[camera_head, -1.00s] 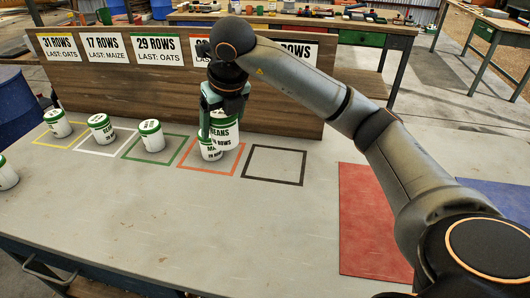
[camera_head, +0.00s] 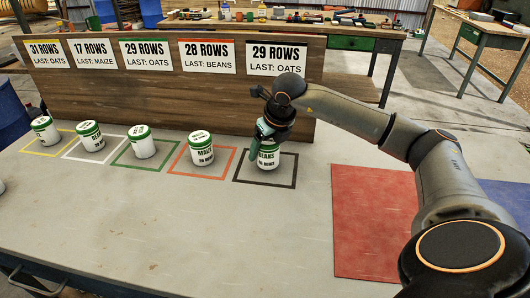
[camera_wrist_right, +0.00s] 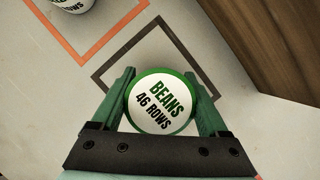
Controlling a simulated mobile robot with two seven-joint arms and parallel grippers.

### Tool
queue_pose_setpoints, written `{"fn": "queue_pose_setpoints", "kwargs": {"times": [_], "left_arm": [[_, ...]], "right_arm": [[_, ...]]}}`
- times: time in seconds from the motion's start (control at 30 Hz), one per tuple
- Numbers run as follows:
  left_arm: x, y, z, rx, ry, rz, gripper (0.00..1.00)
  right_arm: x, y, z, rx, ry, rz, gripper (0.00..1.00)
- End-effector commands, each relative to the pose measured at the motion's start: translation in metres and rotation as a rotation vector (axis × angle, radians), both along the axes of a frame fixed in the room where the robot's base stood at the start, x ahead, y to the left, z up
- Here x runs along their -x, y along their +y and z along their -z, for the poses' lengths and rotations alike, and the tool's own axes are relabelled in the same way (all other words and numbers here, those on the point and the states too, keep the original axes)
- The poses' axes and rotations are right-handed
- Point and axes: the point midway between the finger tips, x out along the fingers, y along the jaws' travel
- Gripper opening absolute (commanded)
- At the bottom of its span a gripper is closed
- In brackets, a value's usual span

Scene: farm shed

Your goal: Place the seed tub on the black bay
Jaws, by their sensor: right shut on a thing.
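My right gripper (camera_head: 266,140) is shut on a white seed tub (camera_head: 268,156) with a green band, marked BEANS. In the right wrist view the tub's lid (camera_wrist_right: 161,104) reads BEANS 46 ROWS, and the green fingers hold it on two sides. The tub is upright over the black square outline, the black bay (camera_head: 237,181). I cannot tell whether its base touches the table. The black outline also shows in the right wrist view (camera_wrist_right: 128,47). My left gripper is not in view.
White tubs stand in the yellow, white, green and orange bays; the orange bay's tub (camera_head: 201,150) is marked MAIZE. A wooden board (camera_head: 200,100) with row signs stands behind. A red mat (camera_head: 370,222) lies right of the black bay. The table's front is clear.

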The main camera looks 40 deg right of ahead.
Motion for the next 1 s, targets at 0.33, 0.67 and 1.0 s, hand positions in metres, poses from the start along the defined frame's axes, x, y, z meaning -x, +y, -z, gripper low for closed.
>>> {"fn": "queue_pose_setpoints", "kwargs": {"times": [0.33,0.67,1.0], "left_arm": [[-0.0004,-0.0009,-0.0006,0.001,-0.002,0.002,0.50],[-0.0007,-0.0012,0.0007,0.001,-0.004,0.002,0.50],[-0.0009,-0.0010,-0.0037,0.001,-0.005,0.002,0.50]], "right_arm": [[-0.0006,-0.0002,0.0113,0.000,-0.004,0.002,0.13],[-0.0004,0.0001,0.0143,0.001,-0.002,0.001,0.98],[-0.0005,0.0001,0.0093,0.000,-0.002,0.001,1.00]]}}
